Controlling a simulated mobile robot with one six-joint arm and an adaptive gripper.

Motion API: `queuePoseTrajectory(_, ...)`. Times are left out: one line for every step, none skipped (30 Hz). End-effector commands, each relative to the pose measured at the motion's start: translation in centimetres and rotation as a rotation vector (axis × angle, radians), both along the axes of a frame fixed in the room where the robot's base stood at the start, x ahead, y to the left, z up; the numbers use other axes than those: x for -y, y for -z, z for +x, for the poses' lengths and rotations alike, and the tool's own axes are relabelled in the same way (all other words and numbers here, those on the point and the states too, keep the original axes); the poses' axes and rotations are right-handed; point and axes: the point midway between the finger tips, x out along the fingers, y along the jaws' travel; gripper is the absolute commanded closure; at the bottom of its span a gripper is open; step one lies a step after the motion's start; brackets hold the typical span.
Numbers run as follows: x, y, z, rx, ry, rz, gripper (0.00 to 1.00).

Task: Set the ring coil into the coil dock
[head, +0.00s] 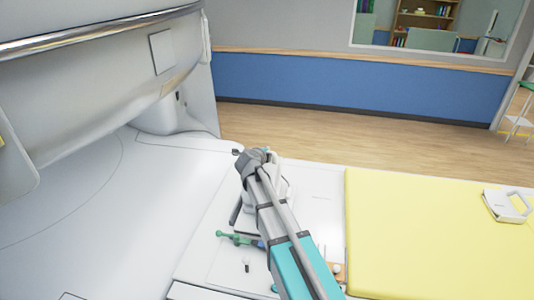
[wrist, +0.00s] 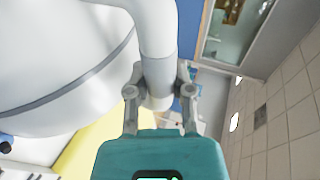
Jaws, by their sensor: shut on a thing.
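My gripper (wrist: 160,93) is in the wrist view, its two grey fingers on either side of a thick, smooth white part. I take this part to be the ring coil (wrist: 157,35). It has a grey band near the fingers and runs out of the top of the picture, so its whole shape does not show. In the head view my arm covers the gripper's work area, and a white shape (head: 280,190) shows only partly behind it. I cannot tell whether that is the coil or the coil dock. The dock is not clearly seen.
The large white magnet (head: 105,90) overhangs the left. A yellow pad (head: 415,240) lies on the right of the white table, with a white handled block (head: 506,205) on it. A green-handled tool (head: 236,238) and small items lie close to my arm.

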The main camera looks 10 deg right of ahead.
Motion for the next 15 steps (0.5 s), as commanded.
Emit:
queuePoseTrajectory(-0.04,-0.09,-0.11,0.002,-0.002,-0.003,1.00)
queuePoseTrajectory(-0.05,-0.09,-0.15,0.002,-0.002,-0.003,1.00)
queuePoseTrajectory(-0.08,-0.09,-0.22,0.002,-0.002,-0.003,1.00)
queuePoseTrajectory(-0.10,-0.09,-0.26,0.002,-0.002,-0.003,1.00)
queuePoseTrajectory(-0.12,-0.09,-0.31,0.002,-0.002,-0.003,1.00)
queuePoseTrajectory(-0.14,-0.09,-0.38,0.002,-0.002,-0.003,1.00)
queuePoseTrajectory(-0.16,-0.09,-0.43,0.002,-0.002,-0.003,1.00)
queuePoseTrajectory(-0.17,-0.09,-0.47,0.002,-0.002,-0.003,1.00)
queuePoseTrajectory(-0.20,-0.09,-0.53,0.002,-0.002,-0.003,1.00)
queuePoseTrajectory(-0.21,-0.09,-0.58,0.002,-0.002,-0.003,1.00)
queuePoseTrajectory(-0.23,-0.09,-0.62,0.002,-0.002,-0.003,1.00)
queuePoseTrajectory(-0.25,-0.09,-0.67,0.002,-0.002,-0.003,1.00)
queuePoseTrajectory(-0.26,-0.09,-0.70,0.002,-0.002,-0.003,1.00)
queuePoseTrajectory(-0.27,-0.09,-0.71,0.002,-0.002,-0.003,1.00)
queuePoseTrajectory(-0.28,-0.09,-0.75,0.002,-0.002,-0.003,1.00)
